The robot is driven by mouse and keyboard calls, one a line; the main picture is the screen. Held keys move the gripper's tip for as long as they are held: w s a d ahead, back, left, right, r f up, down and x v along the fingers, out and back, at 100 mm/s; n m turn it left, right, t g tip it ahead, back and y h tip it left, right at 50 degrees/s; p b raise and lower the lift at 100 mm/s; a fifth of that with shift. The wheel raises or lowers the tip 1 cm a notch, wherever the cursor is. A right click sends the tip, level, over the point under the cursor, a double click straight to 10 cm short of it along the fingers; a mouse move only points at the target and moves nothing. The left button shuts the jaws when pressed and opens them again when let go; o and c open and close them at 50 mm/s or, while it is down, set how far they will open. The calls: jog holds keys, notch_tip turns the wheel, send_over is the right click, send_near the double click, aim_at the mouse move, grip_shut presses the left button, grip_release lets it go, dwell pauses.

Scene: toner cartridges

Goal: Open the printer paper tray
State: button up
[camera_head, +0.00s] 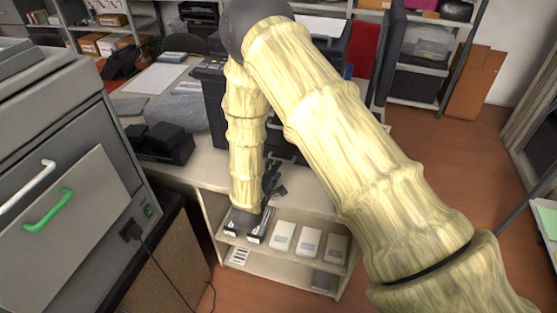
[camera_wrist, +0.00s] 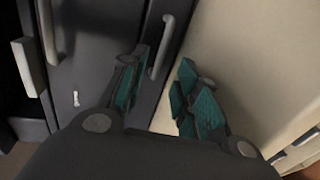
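The dark printer (camera_head: 214,100) stands on the white desk, largely hidden behind my arm in the head view. In the wrist view, its dark front (camera_wrist: 105,30) fills the upper left and carries a grey bar handle (camera_wrist: 162,48). My gripper (camera_wrist: 160,88) is open, with teal pads on both fingers. The handle lies between the fingertips in the picture, closer to the left finger; I cannot tell whether they touch. The head view shows my gripper (camera_head: 271,182) low at the printer's front, above the shelf. A second grey handle (camera_wrist: 46,32) is farther left.
Below the desk, an open shelf (camera_head: 292,268) holds several white boxes (camera_head: 309,241). A black device (camera_head: 160,143) sits left of the printer. A large grey machine (camera_head: 60,150) with white and green handles stands at the left. Wooden floor (camera_head: 455,150) is clear at right.

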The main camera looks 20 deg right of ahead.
jog(key=p+x, duration=0.1)
jog(key=x, duration=0.5)
jog(key=shift+w+d+f, duration=0.1)
jog(key=shift+d, duration=0.05)
grip_shut()
